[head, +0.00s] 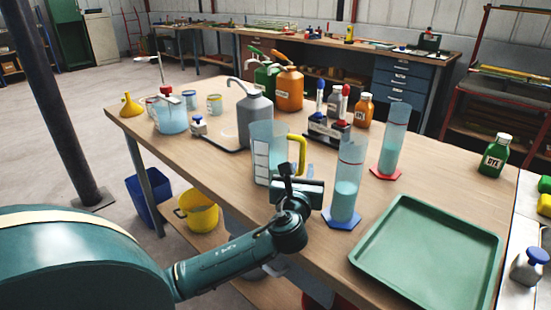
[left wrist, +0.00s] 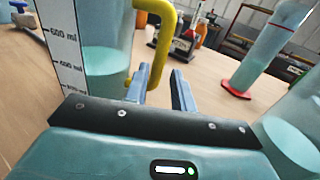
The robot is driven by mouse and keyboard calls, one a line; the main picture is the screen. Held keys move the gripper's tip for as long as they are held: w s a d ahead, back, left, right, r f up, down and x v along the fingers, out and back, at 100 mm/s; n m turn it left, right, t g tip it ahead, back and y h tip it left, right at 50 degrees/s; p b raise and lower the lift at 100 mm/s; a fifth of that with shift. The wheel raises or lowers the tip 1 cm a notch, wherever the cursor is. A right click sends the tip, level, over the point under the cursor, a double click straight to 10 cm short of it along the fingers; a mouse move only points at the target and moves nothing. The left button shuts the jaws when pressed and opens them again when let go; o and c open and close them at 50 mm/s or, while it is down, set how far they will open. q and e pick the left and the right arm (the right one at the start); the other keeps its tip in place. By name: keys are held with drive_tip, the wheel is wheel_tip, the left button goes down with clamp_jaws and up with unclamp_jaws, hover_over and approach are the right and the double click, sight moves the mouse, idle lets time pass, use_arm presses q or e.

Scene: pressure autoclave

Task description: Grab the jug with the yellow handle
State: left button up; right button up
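The clear jug (head: 262,153) with the yellow handle (head: 298,152) stands upright on the wooden table, pale liquid inside, the handle on its right side. In the left wrist view the jug (left wrist: 105,35) shows volume marks, and its yellow handle (left wrist: 163,42) hangs just beyond the fingers. My left gripper (head: 287,172) is at the near side of the jug, by the handle's lower part. In the left wrist view its two fingers (left wrist: 160,88) are apart with nothing clearly between them; the left finger overlaps the handle's lower end. I cannot tell whether they touch. My right gripper is not in view.
A blue-based cylinder (head: 345,190) stands close right of my left gripper, with a red-based cylinder (head: 393,140) behind it. A green tray (head: 428,250) lies at the front right. A grey bottle (head: 255,118) stands just behind the jug.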

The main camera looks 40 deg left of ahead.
sight(302, 164)
use_arm(q)
drive_tip(key=x, duration=0.5)
drive_tip(key=shift+w+a+r, duration=0.1)
drive_tip(key=shift+a, duration=0.05)
drive_tip(key=shift+c, duration=0.2)
clamp_jaws()
